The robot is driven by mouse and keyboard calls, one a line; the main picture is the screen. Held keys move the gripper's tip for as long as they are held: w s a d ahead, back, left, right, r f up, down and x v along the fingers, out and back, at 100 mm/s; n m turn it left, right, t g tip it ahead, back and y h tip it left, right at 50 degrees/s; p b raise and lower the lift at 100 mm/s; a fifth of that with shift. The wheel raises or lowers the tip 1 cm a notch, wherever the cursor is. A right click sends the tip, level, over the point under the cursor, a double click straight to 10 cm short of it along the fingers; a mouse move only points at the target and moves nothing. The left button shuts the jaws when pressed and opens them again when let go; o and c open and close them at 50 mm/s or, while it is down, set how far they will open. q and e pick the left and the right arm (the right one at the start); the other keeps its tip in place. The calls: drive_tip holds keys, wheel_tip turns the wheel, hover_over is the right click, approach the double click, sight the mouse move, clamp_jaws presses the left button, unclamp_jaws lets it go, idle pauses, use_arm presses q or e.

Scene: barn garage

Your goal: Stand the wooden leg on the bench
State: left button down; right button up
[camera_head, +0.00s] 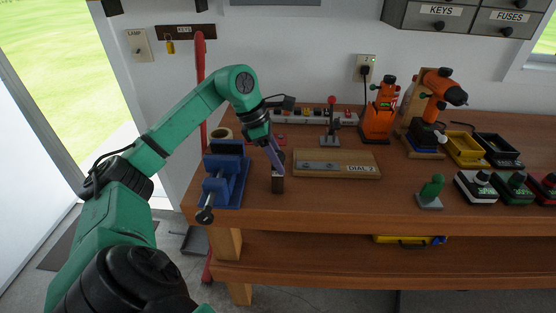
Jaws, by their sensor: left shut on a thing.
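My left gripper (277,168) reaches in from the left, pointing down over the left part of the bench (330,207). It is shut on the wooden leg (278,184), a short dark brown piece that hangs upright below the fingers. The upper part of the leg is hidden by the gripper. Its lower end is at or just above the bench top; I cannot tell if it touches. My right gripper is not in view.
A blue vise (226,175) stands just left of the leg. A wooden board labelled DIAL 2 (336,163) lies to its right. A green piece on a grey base (431,191) and several chargers stand farther right. The front middle of the bench is clear.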

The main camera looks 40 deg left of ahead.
use_arm(q)
drive_tip(key=shift+f, duration=0.1)
drive_tip(key=shift+c, duration=2.2)
unclamp_jaws()
drive_tip(key=shift+r, duration=0.3)
drive_tip(key=shift+s+a+r, duration=0.1)
drive_tip(key=shift+a+r, duration=0.05)
drive_tip(key=shift+r, duration=0.15)
drive_tip(key=p+v, duration=0.1)
drive_tip(key=v, duration=1)
drive_tip(key=shift+p, duration=0.35)
